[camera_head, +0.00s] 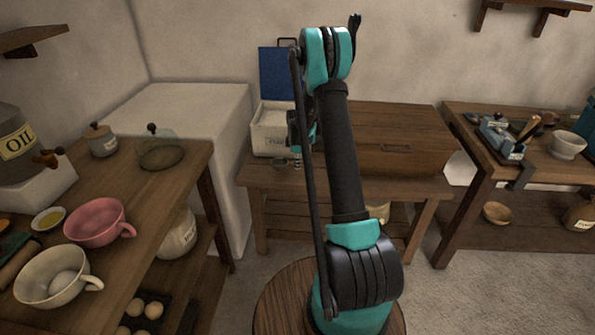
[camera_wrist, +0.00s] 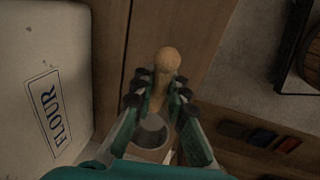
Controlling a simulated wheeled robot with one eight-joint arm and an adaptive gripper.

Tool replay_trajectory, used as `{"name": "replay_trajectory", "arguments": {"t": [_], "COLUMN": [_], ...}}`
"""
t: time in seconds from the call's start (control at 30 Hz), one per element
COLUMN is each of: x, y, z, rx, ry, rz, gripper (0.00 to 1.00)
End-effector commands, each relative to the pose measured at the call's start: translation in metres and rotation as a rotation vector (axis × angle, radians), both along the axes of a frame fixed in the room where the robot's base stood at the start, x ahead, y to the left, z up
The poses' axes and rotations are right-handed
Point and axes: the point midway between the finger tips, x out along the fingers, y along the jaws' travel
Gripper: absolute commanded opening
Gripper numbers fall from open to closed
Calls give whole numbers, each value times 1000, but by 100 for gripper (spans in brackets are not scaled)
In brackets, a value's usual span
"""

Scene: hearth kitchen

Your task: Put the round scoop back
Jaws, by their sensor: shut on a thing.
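My gripper (camera_wrist: 160,88) is shut on the round scoop, with its fingers on either side of the wooden handle (camera_wrist: 166,62). The handle's rounded end sticks out past the fingertips. The scoop's round metal bowl (camera_wrist: 150,131) lies between the finger bases. In the head view the arm hides much of my gripper (camera_head: 297,140), which is beside the white flour box (camera_head: 271,133). A small metallic part, perhaps the scoop (camera_head: 284,162), shows below it. The box has its blue lid (camera_head: 277,74) up. Its FLOUR label (camera_wrist: 48,108) shows in the wrist view.
The box stands on a wooden bench (camera_head: 262,178) with a brown wooden chest (camera_head: 400,140) to the right. The left table holds a pink cup (camera_head: 97,222), a cream cup (camera_head: 52,276) and an oil jar (camera_head: 17,145). A right table (camera_head: 540,160) holds tools and a bowl.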

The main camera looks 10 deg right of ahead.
Motion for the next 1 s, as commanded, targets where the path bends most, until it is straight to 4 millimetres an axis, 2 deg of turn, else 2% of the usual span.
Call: {"name": "replay_trajectory", "arguments": {"t": [0.13, 0.37, 0.73, 0.77, 0.8, 0.9, 1.0], "x": [0, 0, 0, 0, 0, 0, 0], "y": [0, 0, 0, 0, 0, 0, 0], "z": [-10, -38, -42, -42, -42, -42, -42], "rx": [0, 0, 0, 0, 0, 0, 0], "ry": [0, 0, 0, 0, 0, 0, 0], "rz": [0, 0, 0, 0, 0, 0, 0], "gripper": [0, 0, 0, 16, 21, 34, 35]}}
